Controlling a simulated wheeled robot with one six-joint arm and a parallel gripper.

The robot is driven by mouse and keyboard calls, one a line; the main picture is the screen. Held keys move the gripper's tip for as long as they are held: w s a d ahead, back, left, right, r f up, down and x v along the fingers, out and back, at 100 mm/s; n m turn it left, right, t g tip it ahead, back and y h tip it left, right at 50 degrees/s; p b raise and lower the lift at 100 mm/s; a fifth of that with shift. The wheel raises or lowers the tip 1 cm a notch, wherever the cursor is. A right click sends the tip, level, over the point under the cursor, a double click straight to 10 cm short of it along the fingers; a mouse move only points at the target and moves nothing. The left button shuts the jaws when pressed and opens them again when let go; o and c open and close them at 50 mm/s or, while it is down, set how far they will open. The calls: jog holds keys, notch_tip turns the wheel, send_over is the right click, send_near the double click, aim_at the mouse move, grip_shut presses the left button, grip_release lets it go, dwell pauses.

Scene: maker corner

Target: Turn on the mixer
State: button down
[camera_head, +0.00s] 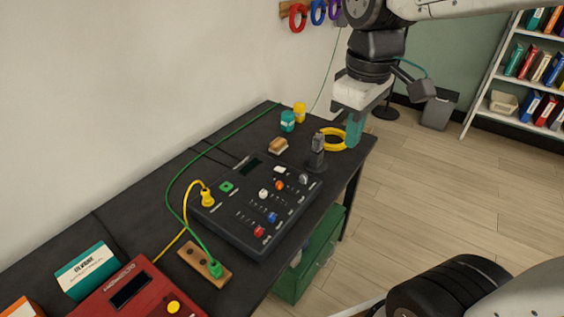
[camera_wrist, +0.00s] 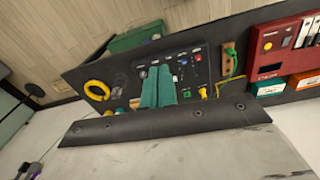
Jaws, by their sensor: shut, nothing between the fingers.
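The mixer (camera_head: 240,214) is a black slanted console on the dark table in the head view, with a small dark display, several coloured knobs and sliders, a white part (camera_head: 279,170) near its far edge and a green square (camera_head: 226,187) at its left. A yellow plug (camera_head: 208,198) stands in its left end. The mixer also shows in the wrist view (camera_wrist: 207,72), partly hidden by my fingers. My gripper (camera_head: 354,132) has teal fingers, shut and empty, pointing down above the table's far right end, beyond the mixer and apart from it.
A yellow cable coil (camera_head: 333,138), an upright dark grey object (camera_head: 317,150), a sandwich-like block (camera_head: 278,146) and teal and yellow jars (camera_head: 288,121) lie near the far end. A wooden socket strip (camera_head: 193,260) and red device (camera_head: 140,297) stand nearer. Green and yellow cables cross the left side.

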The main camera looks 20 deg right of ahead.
jog(key=w+n, duration=0.5)
jog(key=w, duration=0.3)
jog(key=n+g, duration=0.2)
jog(key=n, duration=1.2)
send_over(283, 170)
jog(key=w+a, duration=0.1)
jog(key=w, duration=0.1)
notch_tip(283, 170, down, 16)
jog(key=r, duration=0.1)
jog(key=shift+a+f+h, duration=0.1)
jog(key=shift+f+h, duration=0.1)
jog(key=shift+h, duration=0.1)
jog(key=f, duration=0.4)
jog(key=s+f, duration=0.1)
jog(key=f, duration=0.4)
jog(key=d+f, duration=0.1)
jog(key=f, duration=0.4)
jog(key=shift+s, duration=0.25)
